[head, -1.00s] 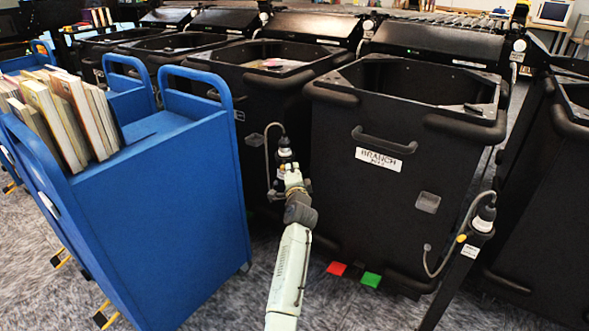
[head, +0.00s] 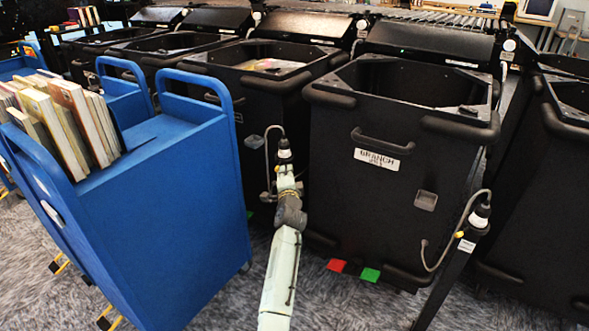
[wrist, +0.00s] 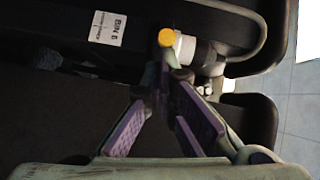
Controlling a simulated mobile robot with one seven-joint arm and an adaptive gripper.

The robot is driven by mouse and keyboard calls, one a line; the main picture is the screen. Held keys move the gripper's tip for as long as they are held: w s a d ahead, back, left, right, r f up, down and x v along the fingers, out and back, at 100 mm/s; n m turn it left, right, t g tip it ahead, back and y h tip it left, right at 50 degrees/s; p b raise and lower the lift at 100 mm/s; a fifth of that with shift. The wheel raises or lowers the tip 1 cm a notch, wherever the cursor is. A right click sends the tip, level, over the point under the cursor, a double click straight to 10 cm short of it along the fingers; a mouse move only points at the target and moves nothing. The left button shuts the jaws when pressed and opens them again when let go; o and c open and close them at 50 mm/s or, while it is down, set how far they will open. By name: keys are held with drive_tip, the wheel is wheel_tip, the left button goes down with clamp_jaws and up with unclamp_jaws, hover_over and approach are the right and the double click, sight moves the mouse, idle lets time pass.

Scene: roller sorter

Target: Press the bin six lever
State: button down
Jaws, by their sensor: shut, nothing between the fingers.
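A white label reading BIN 6 (wrist: 107,28) shows at the upper left of the wrist view, on a dark surface. Beside it are a yellow round cap (wrist: 166,37) and a white collar (wrist: 186,47), with a grey cable curving to the right. My gripper (wrist: 170,82) is shut and empty, its purple-padded fingers just below the cap in the picture. I cannot tell whether they touch it. In the head view my arm reaches to a black post (head: 284,147) with a cable, left of the front bin. My fingertips are hidden there, and I cannot make out which part is the lever.
A blue book cart (head: 170,200) stands close on the left of my arm. Another post (head: 478,225) is farther right.

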sight(276, 170)
drive_tip(key=shift+a+r+p, duration=0.1)
drive_tip(key=shift+a+p, duration=0.3)
drive_tip(key=shift+a, duration=0.25)
drive_tip(key=shift+w+a+p, duration=0.15)
drive_tip(key=shift+a+p, duration=0.35)
drive_tip(key=shift+a, duration=0.65)
drive_tip(key=shift+w+a, duration=0.45)
drive_tip(key=shift+a, duration=0.4)
drive_tip(key=shift+w+a, duration=0.45)
drive_tip(key=shift+a, duration=0.4)
